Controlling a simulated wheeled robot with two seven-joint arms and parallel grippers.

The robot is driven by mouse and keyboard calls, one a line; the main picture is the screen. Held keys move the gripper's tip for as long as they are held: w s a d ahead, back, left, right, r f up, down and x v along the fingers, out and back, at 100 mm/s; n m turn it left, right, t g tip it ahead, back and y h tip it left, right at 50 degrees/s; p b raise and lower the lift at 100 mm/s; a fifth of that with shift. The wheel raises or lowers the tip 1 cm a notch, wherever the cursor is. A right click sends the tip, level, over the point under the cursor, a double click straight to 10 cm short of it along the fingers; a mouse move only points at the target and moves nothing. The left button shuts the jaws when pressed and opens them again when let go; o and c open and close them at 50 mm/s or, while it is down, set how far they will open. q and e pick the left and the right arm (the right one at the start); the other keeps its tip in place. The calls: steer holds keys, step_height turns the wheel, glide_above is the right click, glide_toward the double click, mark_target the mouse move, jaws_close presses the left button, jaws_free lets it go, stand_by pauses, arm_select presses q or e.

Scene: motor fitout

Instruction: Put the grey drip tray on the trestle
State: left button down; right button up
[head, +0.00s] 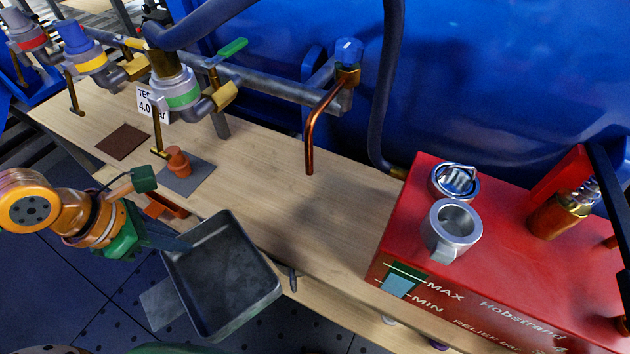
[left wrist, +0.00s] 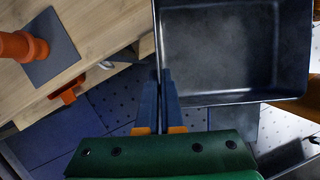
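The grey drip tray (head: 222,275) is a shallow square pan with dark raised walls. It hangs tilted at the front edge of the wooden bench top (head: 330,225), which appears to be the trestle, mostly over the floor. My left gripper (head: 188,244) has its fingers closed at the tray's left wall. In the left wrist view the blue fingers (left wrist: 166,100) are close together at the corner of the tray (left wrist: 225,50), whose inside is empty. The exact contact is partly hidden. My right gripper does not show.
A red box (head: 490,270) with metal parts on top stands at the right. Pipes and valves (head: 180,92) run along the back, with a copper spout (head: 310,140) hanging over the bench. The middle of the bench is clear.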

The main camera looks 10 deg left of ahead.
mark_target(215, 215)
arm_select(q)
steer(key=shift+w+d+r, duration=0.1)
steer(key=shift+w+d, duration=0.85)
steer(key=shift+d, duration=0.05)
steer(key=w+d+p, duration=0.1)
steer(key=w+d+r+p, duration=0.1)
steer(key=w+d+p, duration=0.1)
steer(key=shift+w, duration=0.2)
steer(key=w+d+p, duration=0.1)
steer(key=w+d, duration=0.3)
steer(key=w+d+p, duration=0.1)
steer(key=w+d, duration=0.1)
steer(key=w, duration=0.1)
steer(key=shift+w+d+f+p, duration=0.1)
steer(key=shift+d+f+p, duration=0.15)
steer(key=shift+d+p, duration=0.15)
steer(key=shift+w+d+f, duration=0.15)
steer(key=shift+f, duration=1.75)
